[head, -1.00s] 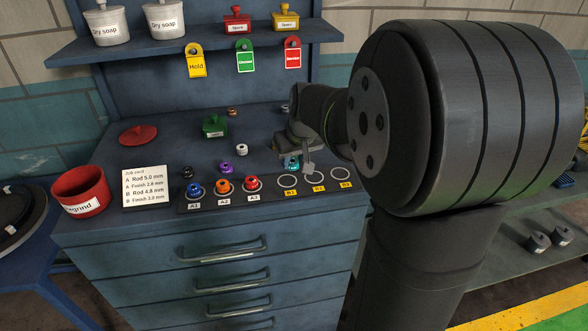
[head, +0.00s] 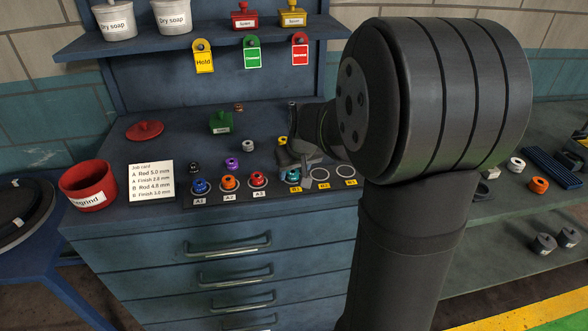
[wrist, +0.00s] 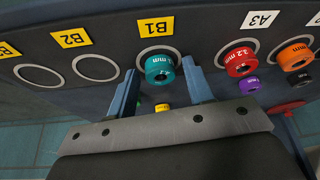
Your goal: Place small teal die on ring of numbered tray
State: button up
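The small teal die (head: 292,177) is at the B1 ring of the numbered tray (head: 270,196). In the wrist view the teal die (wrist: 160,70) appears seated upright on the B1 ring (wrist: 158,48), whose edge shows around it. My gripper (wrist: 161,80) has one finger on each side of the die, with a narrow gap at both sides, so it looks open around it. In the head view my gripper (head: 300,172) partly hides the die.
Blue, orange and red dies (head: 257,179) sit on A1, A2 and A3. Rings B2 (wrist: 97,68) and B3 (wrist: 38,77) are empty. A purple die (head: 232,163) and a black die stand behind the tray. A red bin (head: 88,187) and job card (head: 151,180) are at left.

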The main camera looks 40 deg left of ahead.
aim_at(294, 173)
jog(key=shift+r, duration=0.15)
jog(key=v, duration=1.2)
jog(key=x, duration=1.2)
jog(key=shift+r, duration=1.65)
